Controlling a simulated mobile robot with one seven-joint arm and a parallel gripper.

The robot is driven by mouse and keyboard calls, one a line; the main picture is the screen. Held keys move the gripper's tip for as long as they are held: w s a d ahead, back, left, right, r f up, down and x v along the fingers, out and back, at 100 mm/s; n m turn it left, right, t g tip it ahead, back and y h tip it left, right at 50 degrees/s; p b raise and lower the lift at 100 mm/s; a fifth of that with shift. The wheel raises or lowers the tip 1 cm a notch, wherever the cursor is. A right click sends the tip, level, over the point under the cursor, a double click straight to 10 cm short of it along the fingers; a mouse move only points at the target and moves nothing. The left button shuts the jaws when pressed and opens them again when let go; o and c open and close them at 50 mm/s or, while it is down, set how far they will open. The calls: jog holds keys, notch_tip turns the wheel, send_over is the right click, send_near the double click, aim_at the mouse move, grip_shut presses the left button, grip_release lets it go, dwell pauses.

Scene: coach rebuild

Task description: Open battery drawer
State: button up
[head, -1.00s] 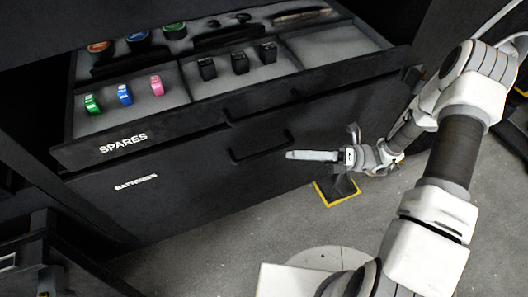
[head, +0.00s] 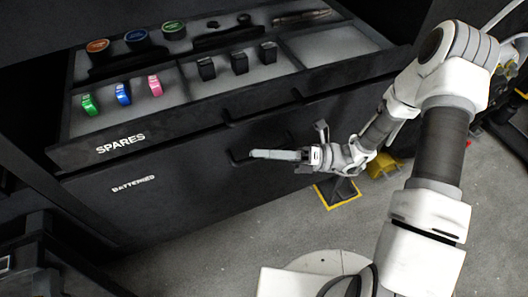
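The battery drawer (head: 130,215) is a dark front labelled BATTERIES, below the spares drawer, and looks shut. Its handle (head: 240,158) is a dark bar near the middle of the front, partly hidden by my gripper. My gripper (head: 255,154) points left, with its pale fingertips over or beside this handle; I cannot tell whether they touch it. The fingers show edge-on as one pale strip, so their opening cannot be seen.
The spares drawer (head: 75,153) above stands open, holding green, blue and pink items, black blocks and round coloured-top items. A yellow-edged dark plate (head: 338,195) lies on the grey floor (head: 225,250). The floor in front of the drawers is mostly clear.

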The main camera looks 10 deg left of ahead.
grip_shut()
dwell(1.1)
